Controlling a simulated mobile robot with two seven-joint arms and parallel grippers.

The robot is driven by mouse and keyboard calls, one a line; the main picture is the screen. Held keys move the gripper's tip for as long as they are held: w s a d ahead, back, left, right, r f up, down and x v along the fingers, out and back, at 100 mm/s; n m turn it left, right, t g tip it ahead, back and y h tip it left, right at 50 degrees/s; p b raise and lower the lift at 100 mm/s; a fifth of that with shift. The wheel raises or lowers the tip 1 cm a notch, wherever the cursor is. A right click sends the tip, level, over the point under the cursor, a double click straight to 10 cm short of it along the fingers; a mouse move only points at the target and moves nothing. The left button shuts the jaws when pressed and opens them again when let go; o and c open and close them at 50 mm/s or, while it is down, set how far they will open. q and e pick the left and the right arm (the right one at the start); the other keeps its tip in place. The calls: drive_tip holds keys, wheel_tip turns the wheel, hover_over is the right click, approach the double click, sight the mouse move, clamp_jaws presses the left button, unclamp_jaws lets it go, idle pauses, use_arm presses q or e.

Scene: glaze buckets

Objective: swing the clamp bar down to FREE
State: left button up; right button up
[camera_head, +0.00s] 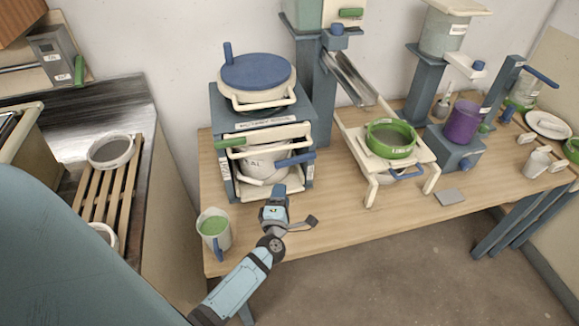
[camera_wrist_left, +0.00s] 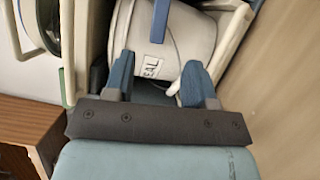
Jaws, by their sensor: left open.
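The bucket machine (camera_head: 262,124) stands on the left part of the wooden bench. A cream bar (camera_head: 265,134) with a green grip (camera_head: 230,143) runs across its front opening. Below it a blue handle (camera_head: 296,160) sticks out to the right; it also shows upright at the top of the left wrist view (camera_wrist_left: 161,18). I cannot tell which of these is the clamp bar, and no FREE mark is readable. A white bucket (camera_head: 262,168) labelled "SEAL" sits inside. My left gripper (camera_head: 273,190) is open in front of it, its fingers apart and empty in the left wrist view (camera_wrist_left: 157,80). My right gripper is out of view.
A jug of green glaze (camera_head: 213,231) stands at the bench's front left, beside my left arm. A cream stand (camera_head: 376,165) with a green-rimmed sieve (camera_head: 390,138) is to the right. A blue-lidded bucket (camera_head: 258,73) sits on top of the machine.

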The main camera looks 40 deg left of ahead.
sight(287, 164)
use_arm(q)
drive_tip(key=b+x, duration=0.2)
drive_tip(key=x, duration=1.1)
drive_tip(key=shift+w+a+f, duration=0.1)
